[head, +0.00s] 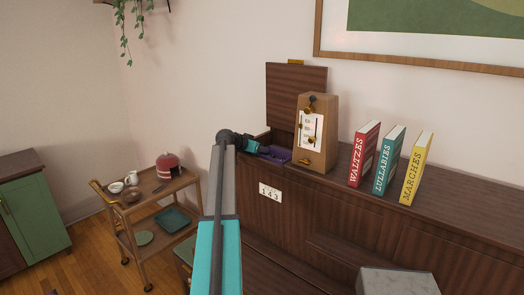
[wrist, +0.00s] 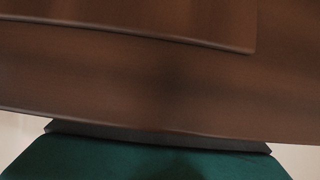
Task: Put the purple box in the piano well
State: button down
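The piano (head: 290,215) is dark brown wood. Its well (head: 261,136) is an opening at the left end of its top, with the lid (head: 297,90) standing raised behind it. The purple box (head: 275,154) shows as a small purple patch at the well opening, just beyond the end of my arm. My gripper (head: 264,149) is at the well, at or touching the purple box. Its fingers are too small and hidden to tell whether they grip it. The wrist view shows neither fingers nor box.
A wooden metronome-like case (head: 316,135) stands just right of the well. Red, teal and yellow books (head: 383,160) stand further right on the piano. A trolley (head: 150,190) with crockery is at left. A green-topped seat (wrist: 150,160) shows below brown wood in the wrist view.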

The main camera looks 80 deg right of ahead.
jog(key=shift+f, duration=0.1)
jog(key=c, duration=2)
grip_release()
jog(key=shift+r, duration=0.2)
jog(key=shift+w+a, duration=0.2)
jog(key=shift+a, duration=0.1)
jog(key=b+v, duration=0.3)
jog(key=v, duration=0.8)
jog(key=shift+a+r+b, duration=0.1)
jog(key=shift+r+b, duration=0.05)
jog(key=shift+b, duration=0.2)
